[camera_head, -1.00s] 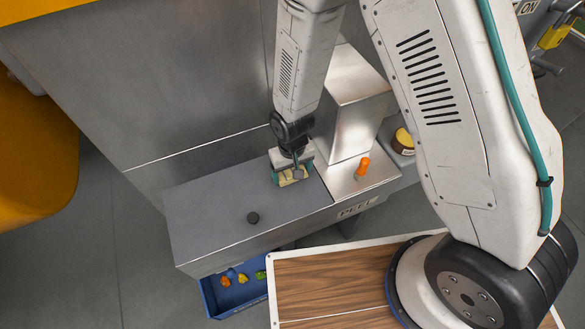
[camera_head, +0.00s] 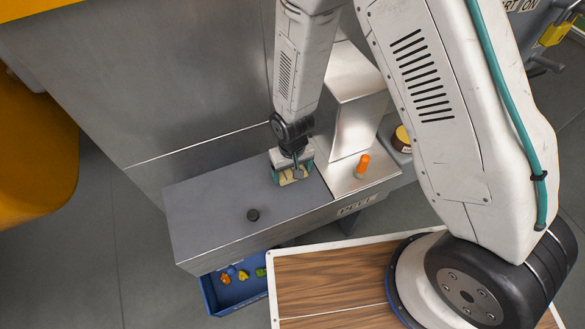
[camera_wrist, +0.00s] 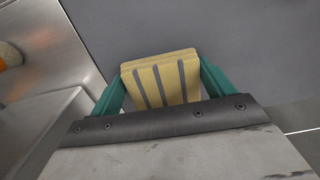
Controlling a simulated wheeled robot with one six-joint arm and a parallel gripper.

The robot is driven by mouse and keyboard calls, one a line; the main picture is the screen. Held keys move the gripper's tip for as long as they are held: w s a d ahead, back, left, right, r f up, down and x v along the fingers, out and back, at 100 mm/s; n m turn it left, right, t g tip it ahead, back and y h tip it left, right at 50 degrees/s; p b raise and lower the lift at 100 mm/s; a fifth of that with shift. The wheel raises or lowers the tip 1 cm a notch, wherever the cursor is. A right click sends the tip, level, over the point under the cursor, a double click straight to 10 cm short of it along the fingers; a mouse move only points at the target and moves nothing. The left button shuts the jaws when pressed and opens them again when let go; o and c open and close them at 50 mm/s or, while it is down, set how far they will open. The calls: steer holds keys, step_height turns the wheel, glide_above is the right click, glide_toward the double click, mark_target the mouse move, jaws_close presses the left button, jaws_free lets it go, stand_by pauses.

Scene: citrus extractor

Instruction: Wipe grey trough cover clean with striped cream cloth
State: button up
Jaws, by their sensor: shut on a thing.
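My gripper (camera_head: 292,176) is over the right end of the cover, pointing down. Its teal fingers are shut on the striped cream cloth (camera_wrist: 163,80), which is folded into a pad with dark stripes. The cloth is at or just above the cover; the exact contact is hidden. The grey cover (camera_wrist: 240,45) fills much of the wrist view around the cloth. I make out no clear dirt on the visible cover.
An orange-handled item (camera_head: 363,163) stands on the metal ledge right of the cover, beside a tall steel housing (camera_head: 352,110). A blue tray (camera_head: 212,297) with small colored pieces sits below the front. A wood-topped surface (camera_head: 325,280) is at the front right.

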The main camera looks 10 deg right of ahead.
steer(key=shift+f, duration=0.25)
steer(key=o, duration=0.9)
steer(key=shift+r, duration=0.4)
steer(key=c, duration=0.8)
steer(key=shift+c, duration=0.2)
